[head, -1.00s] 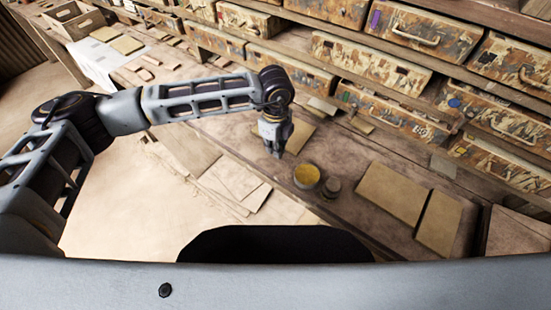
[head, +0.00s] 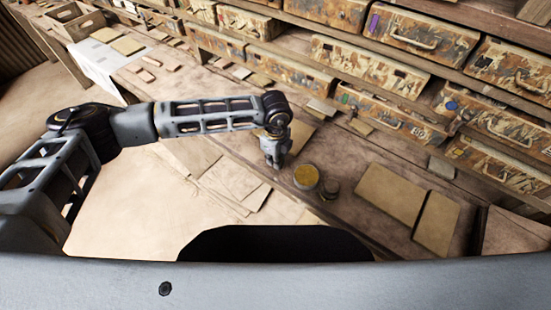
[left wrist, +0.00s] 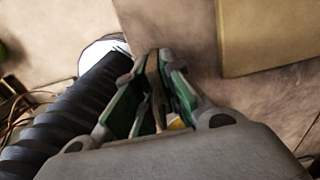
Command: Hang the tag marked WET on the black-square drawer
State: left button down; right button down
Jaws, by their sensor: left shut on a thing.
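My left gripper (head: 274,163) points down over the bench, just left of a round tin. In the left wrist view, its green-sided fingers (left wrist: 153,78) are shut on a narrow brown thing (left wrist: 153,70). The thing is mostly hidden between the fingers; I cannot tell whether it is the tag, and no WET marking can be read. Mottled drawers fill the shelves at the back. One drawer (head: 350,60) carries a small dark mark near its right end that may be the black square. My right gripper is not in view.
A yellow-topped tin (head: 306,177) stands beside a small dark round piece (head: 330,187). Flat tan boards (head: 390,192) lie to their right. Small loose pieces lie along the shelf front. A wooden crate (head: 78,22) stands at the far left.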

pick_arm(q)
jog(key=shift+f, duration=0.25)
jog(key=shift+f, duration=0.25)
jog(key=c, duration=1.5)
grip_release()
jog(key=shift+r, duration=0.1)
jog(key=r+b, duration=0.1)
jog(key=r, duration=0.3)
jog(key=r+b, duration=0.1)
jog(key=r, duration=0.3)
jog(key=r+b, duration=0.1)
jog(key=r, duration=0.3)
jog(key=shift+s+a, duration=0.15)
jog(key=shift+s, duration=0.1)
jog(key=shift+r, duration=0.85)
